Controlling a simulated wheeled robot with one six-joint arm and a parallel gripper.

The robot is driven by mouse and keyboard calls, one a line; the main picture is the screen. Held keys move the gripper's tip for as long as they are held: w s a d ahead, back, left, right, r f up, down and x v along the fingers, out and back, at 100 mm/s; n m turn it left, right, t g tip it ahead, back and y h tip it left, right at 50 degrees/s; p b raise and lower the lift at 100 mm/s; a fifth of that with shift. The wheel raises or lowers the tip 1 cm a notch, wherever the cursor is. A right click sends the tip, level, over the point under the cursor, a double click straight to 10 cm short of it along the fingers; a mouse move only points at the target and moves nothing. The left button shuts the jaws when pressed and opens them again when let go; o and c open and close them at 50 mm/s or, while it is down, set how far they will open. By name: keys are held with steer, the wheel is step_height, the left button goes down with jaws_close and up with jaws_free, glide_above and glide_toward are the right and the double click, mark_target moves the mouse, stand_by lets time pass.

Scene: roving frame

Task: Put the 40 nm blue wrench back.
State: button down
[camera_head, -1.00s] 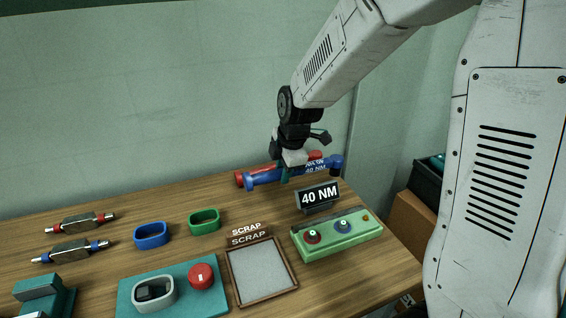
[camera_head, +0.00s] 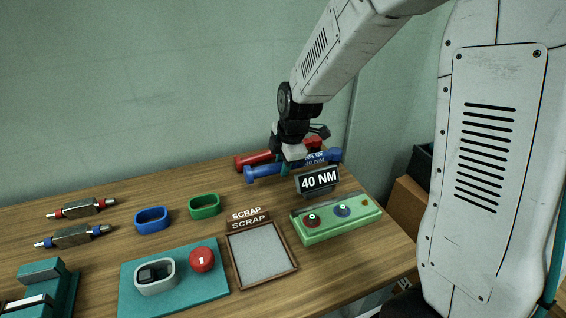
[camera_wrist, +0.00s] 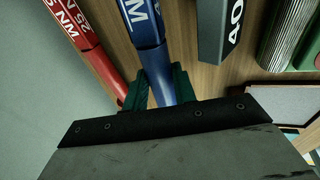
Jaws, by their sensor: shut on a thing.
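The blue wrench (camera_head: 265,170) lies lengthwise at the back right of the bench, with its "40 NM" label partly hidden by my gripper. My gripper (camera_head: 290,166) is shut on it; in the wrist view its green fingers (camera_wrist: 160,88) close on either side of the blue shaft (camera_wrist: 143,25). The wrench looks at or very near the bench top; I cannot tell whether it touches. A red wrench (camera_head: 255,160) lies just behind it, roughly parallel, and its "25 NM" label shows in the wrist view (camera_wrist: 75,25).
A "40 NM" display (camera_head: 318,181) stands close in front of the blue wrench. A green box with two round sockets (camera_head: 340,222) and a scrap tray (camera_head: 262,255) are nearer. Blue (camera_head: 153,219) and green (camera_head: 204,206) rings lie to the left.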

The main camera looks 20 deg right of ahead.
steer(key=shift+f, duration=1.05)
steer(key=c, duration=1.1)
jaws_free()
steer(key=shift+o, duration=0.2)
steer(key=shift+r, duration=4)
